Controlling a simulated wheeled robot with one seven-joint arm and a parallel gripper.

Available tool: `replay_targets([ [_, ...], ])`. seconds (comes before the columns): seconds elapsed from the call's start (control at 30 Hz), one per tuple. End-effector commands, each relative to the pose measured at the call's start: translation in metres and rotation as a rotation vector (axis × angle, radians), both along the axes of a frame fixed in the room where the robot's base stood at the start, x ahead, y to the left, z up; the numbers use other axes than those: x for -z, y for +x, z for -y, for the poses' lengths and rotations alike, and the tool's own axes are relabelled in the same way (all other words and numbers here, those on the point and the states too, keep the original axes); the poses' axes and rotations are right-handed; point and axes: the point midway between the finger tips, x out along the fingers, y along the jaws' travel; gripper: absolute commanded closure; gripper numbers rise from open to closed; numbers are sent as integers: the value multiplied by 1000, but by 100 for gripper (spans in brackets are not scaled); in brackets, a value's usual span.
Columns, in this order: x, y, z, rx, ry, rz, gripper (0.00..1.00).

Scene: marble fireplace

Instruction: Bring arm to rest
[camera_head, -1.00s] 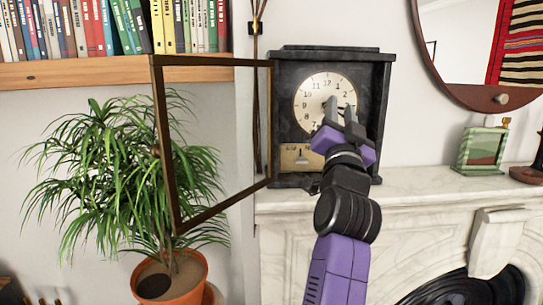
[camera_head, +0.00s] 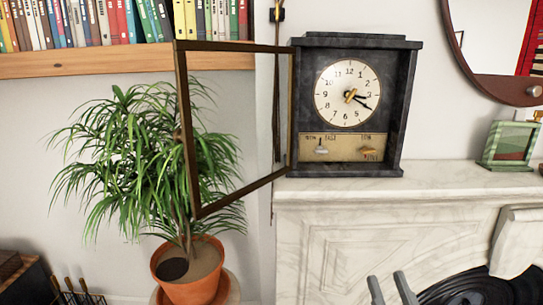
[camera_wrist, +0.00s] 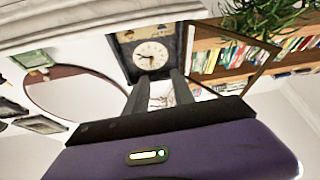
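My gripper (camera_head: 391,290) shows only as two grey fingertips at the bottom edge of the head view, in front of the fireplace's marble face. The fingers are apart with nothing between them. In the wrist view my gripper (camera_wrist: 158,95) shows both fingers spread and empty, with the clock beyond them. The dark mantel clock (camera_head: 305,110) stands upright on the mantel, well clear of the fingers. Its framed glass door (camera_head: 187,130) is swung open to the left. The white dial (camera_head: 348,93) and the brass panel (camera_head: 343,148) with small levers are uncovered. The rest of my arm is out of the head view.
The marble mantel (camera_head: 440,178) has free room right of the clock. A green picture frame (camera_head: 509,145) stands on it at the right, under a round mirror (camera_head: 500,50). A potted plant (camera_head: 188,270) is at the left, below the bookshelf (camera_head: 120,62).

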Motion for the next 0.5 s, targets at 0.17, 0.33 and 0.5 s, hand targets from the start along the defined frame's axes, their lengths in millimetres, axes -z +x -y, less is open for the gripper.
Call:
replay_targets([
  [0.17,49,-59,4,-16,-33,-102,70],
  [0.33,84,-116,7,-25,-35,-207,70],
  [0.5,112,-173,8,-22,-17,-326,70],
])
